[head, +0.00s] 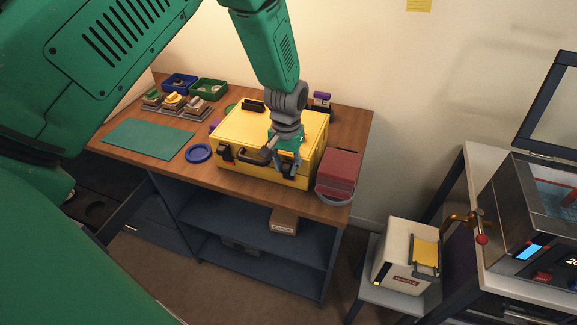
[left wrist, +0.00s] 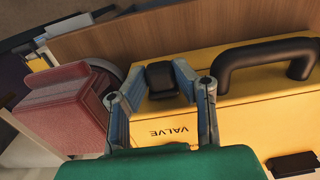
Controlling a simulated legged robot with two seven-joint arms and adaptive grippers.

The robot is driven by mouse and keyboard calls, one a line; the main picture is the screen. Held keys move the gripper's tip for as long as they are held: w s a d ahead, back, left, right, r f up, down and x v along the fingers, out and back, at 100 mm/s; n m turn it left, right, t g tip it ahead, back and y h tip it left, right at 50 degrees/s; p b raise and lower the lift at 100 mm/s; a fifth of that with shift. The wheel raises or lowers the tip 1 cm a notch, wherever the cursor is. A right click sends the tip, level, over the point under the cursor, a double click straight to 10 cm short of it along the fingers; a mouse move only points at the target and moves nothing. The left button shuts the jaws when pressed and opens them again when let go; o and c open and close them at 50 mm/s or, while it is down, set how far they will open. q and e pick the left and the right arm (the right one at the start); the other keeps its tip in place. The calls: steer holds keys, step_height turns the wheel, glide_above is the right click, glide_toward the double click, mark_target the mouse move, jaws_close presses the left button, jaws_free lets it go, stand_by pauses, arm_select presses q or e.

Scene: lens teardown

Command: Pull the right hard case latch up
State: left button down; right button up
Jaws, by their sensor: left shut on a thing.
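The yellow hard case (head: 235,125) stands closed on the wooden bench. Its black carry handle (head: 253,155) and left latch (head: 225,153) show on the front. My left gripper (head: 287,160) is at the right part of the front and hides the right latch in the head view. In the left wrist view, the black right latch (left wrist: 162,77) sits between the two fingertips of my left gripper (left wrist: 161,80), which is shut on it. My right gripper is not in view.
A red box (head: 339,172) stands close right of the case, also in the left wrist view (left wrist: 65,105). A blue ring (head: 198,153) and a green mat (head: 148,138) lie to the left. Small trays and bins (head: 208,89) stand behind the mat.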

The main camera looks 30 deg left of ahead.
mark_target(286, 165)
arm_select(q)
steer(key=shift+w+r, duration=0.15)
steer(key=shift+r, duration=0.45)
steer(key=shift+a+f, duration=0.1)
steer(key=shift+a, duration=0.05)
steer(key=c, duration=1.3)
jaws_free()
steer(key=shift+f, duration=0.1)
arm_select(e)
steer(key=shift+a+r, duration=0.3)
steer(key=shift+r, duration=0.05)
arm_select(q)
steer(key=shift+r, duration=0.25)
step_height(286, 165, up, 11)
steer(key=shift+w+r, duration=0.1)
steer(key=shift+r, duration=0.1)
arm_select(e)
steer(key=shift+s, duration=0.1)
